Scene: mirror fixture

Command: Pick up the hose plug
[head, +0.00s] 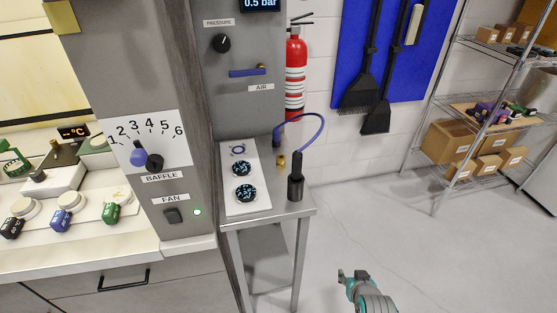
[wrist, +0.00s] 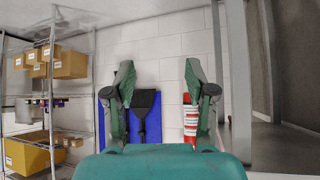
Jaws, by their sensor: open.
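The hose plug (head: 296,187) is a dark cylinder standing upright near the right front corner of a small steel side table (head: 307,208). A blue hose (head: 318,120) arches from its top back to the panel side. Whether the plug sits in a holder or just on the table is hard to tell. My gripper (head: 354,274) is low at the bottom of the head view, right of the table and apart from the plug. In the wrist view my gripper (wrist: 158,68) has its two fingers spread with nothing between them. The plug does not show in the wrist view.
A white plate with round dials (head: 246,180) and a small brass fitting (head: 281,161) are on the table. A fire extinguisher (head: 296,70) stands behind it. A wire shelf with boxes (head: 455,140) is at the right. The floor between is clear.

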